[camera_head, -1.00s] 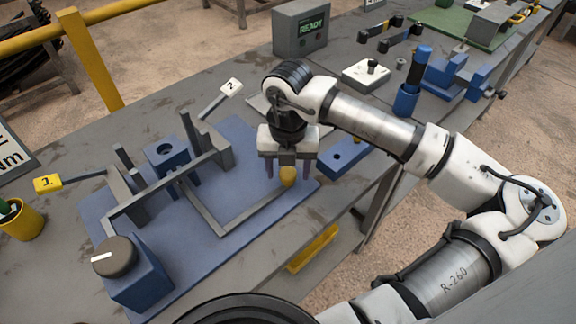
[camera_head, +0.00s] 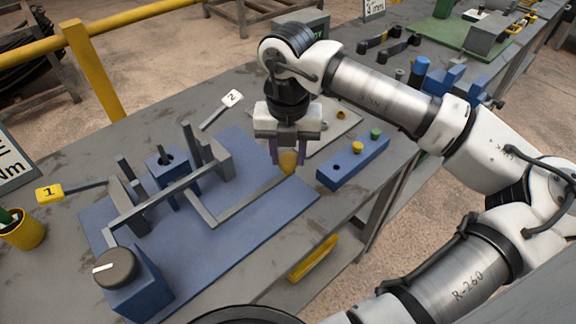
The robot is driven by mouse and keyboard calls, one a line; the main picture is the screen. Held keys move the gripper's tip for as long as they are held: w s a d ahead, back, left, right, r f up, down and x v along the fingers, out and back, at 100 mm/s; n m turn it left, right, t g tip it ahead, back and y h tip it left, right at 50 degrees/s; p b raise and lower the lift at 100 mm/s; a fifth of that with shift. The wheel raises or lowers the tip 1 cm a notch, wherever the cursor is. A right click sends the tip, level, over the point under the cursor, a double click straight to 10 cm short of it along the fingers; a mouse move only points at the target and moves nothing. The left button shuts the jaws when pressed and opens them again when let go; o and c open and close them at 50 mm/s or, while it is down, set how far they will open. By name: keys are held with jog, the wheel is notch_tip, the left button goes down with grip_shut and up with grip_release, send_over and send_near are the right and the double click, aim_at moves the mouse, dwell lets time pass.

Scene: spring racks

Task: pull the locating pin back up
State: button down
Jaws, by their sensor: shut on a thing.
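My gripper (camera_head: 288,152) is shut on a yellow-orange knob (camera_head: 288,163), which shows between its fingertips. The knob is at the free end of a thin grey bar (camera_head: 245,203) that runs over the blue base plate (camera_head: 235,253). A small blue block (camera_head: 155,168) with a hole in its top stands on the plate, left of the gripper. A dark part shows in or over this hole; I cannot tell whether it is the locating pin. A long grey beam (camera_head: 158,203) crosses in front of the block.
A blue block with a black dial (camera_head: 115,268) stands at the plate's near left corner. Right of the gripper is a blue bar (camera_head: 350,170) with a yellow and a green peg. The plate's front right is clear.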

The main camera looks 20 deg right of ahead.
jog(key=shift+w+r, duration=0.15)
jog(key=shift+r, duration=0.1)
jog(key=c, duration=0.9)
grip_release()
jog(key=shift+r, duration=0.1)
jog(key=shift+c, duration=0.2)
notch_tip(320, 180, up, 14)
jog(key=b, duration=0.2)
jog(key=shift+f, duration=0.2)
